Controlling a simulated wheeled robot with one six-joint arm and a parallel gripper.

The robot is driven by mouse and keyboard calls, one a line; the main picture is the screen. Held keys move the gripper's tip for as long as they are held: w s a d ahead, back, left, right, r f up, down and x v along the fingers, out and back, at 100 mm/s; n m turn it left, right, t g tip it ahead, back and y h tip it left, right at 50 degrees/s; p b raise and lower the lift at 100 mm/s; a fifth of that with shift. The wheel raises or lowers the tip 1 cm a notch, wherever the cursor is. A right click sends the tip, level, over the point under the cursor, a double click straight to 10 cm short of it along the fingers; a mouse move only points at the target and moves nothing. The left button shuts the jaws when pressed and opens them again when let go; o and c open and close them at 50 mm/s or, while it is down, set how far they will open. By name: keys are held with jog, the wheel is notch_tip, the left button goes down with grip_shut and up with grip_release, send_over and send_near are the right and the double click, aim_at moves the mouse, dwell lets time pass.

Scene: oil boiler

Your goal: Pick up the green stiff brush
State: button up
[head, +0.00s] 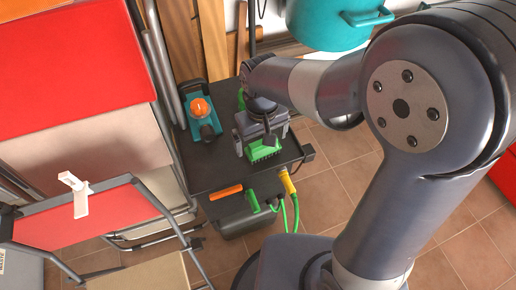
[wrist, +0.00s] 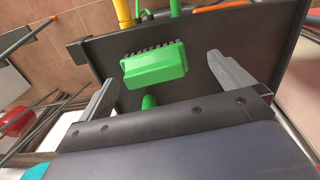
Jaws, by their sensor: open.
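The green stiff brush (head: 265,150) lies on a dark trolley top (head: 215,170) in the head view, partly hidden behind my gripper (head: 258,138). In the wrist view the brush (wrist: 155,66) is a green block with dark bristles along its far side. My gripper (wrist: 162,78) is open and empty, with one finger on each side of the brush in the picture. The fingers look apart from it. How high they are above the top is hard to tell.
A teal tool with an orange knob (head: 201,108) stands at the trolley's back left. Orange (head: 226,191), green (head: 253,201) and yellow (head: 288,183) handles are along its front side. Another green piece (wrist: 149,102) shows near my gripper's base. Folded chairs (head: 90,225) stand to the left.

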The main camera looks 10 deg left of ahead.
aim_at(263, 148)
jog(key=shift+w+d, duration=0.3)
jog(key=shift+w, duration=0.15)
jog(key=shift+w+a+f, duration=0.1)
jog(key=shift+w+f, duration=0.05)
jog(key=shift+f, duration=1.15)
jog(key=shift+w+a+f, duration=0.1)
jog(key=shift+f, duration=1.15)
jog(key=c, duration=0.8)
jog(key=shift+c, duration=0.2)
